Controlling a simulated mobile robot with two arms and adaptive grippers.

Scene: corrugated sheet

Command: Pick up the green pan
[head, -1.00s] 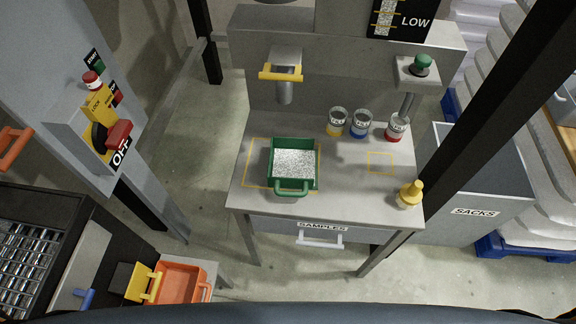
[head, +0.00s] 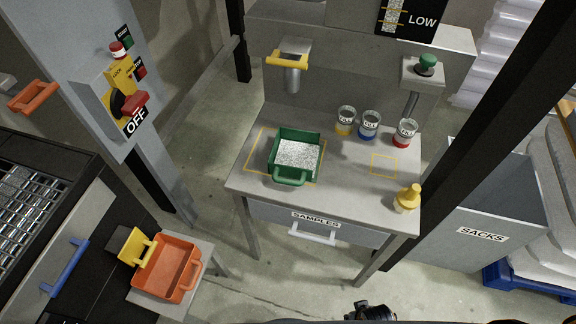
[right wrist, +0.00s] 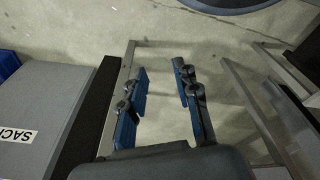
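The green pan (head: 279,160) sits on the grey table, within the yellow outlined square, and holds a speckled white-grey material. Its handle (head: 289,180) points toward the table's front edge. In the head view a dark part of my right arm shows at the bottom edge, below the table. In the right wrist view my right gripper (right wrist: 163,98) has its two blue-padded fingers apart with nothing between them. The pan does not show in the right wrist view. My left gripper is not in view.
Three small cups, yellow (head: 345,121), blue (head: 369,126) and red (head: 404,133), stand at the table's back right. A yellow-topped bottle (head: 407,199) stands at the front right corner. A dark post (head: 470,150) rises right of the table. An orange pan (head: 168,268) sits lower left.

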